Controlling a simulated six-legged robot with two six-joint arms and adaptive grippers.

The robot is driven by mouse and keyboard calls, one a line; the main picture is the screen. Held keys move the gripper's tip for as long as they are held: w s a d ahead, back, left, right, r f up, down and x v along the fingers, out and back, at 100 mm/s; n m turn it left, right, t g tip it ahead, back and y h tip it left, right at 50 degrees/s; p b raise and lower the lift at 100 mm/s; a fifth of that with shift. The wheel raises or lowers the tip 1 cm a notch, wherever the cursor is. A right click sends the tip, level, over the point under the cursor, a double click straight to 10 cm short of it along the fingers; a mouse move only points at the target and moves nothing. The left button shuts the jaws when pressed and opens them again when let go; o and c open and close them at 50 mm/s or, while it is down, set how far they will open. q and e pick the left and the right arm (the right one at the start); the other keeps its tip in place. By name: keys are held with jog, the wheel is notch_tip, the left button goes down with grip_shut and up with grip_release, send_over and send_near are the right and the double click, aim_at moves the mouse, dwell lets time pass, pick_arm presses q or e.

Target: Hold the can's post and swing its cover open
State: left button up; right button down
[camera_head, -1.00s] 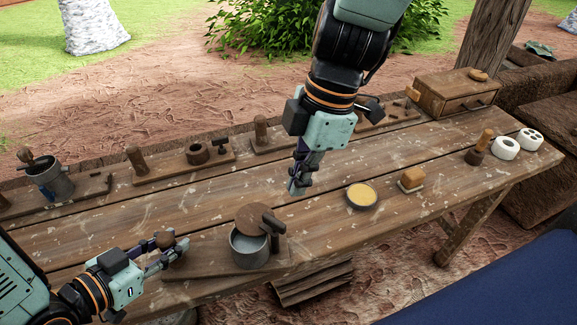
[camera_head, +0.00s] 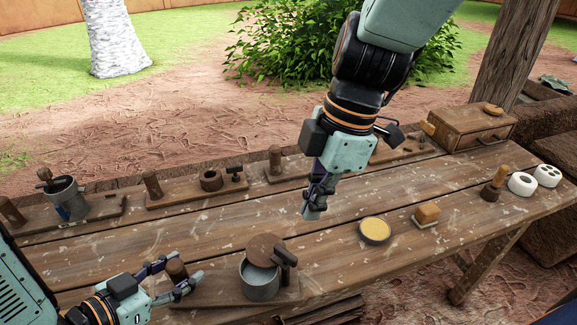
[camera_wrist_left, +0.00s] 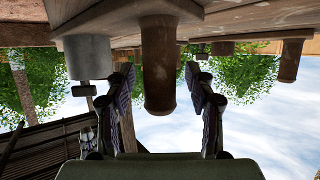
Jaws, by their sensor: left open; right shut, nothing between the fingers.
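The grey can (camera_head: 261,282) stands on a wooden board near the table's front edge. Its round wooden cover (camera_head: 265,248) sits over the back part of the mouth, with the front part showing open; a dark wooden handle piece (camera_head: 286,257) is at its right. The wooden post (camera_head: 177,270) rises from the left end of the same board. My left gripper (camera_head: 177,280) is open with its fingers on either side of the post. In the left wrist view the post (camera_wrist_left: 159,65) hangs between the spread fingers, with gaps visible. My right gripper (camera_head: 312,212) is shut and empty above the table, behind and right of the can.
A dish of yellow material (camera_head: 374,231) and a sponge-like block (camera_head: 427,215) lie to the right. Boards with posts (camera_head: 152,185) and a second can (camera_head: 67,198) line the back edge. A drawer box (camera_head: 470,128) stands at the far right. The middle table is clear.

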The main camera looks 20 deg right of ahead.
pick_arm(q)
jog(key=v, duration=1.1)
jog(key=shift+s+a+r, duration=0.15)
jog(key=shift+a, duration=0.15)
dwell(0.7)
jog(key=shift+s, duration=0.25)
dwell(0.3)
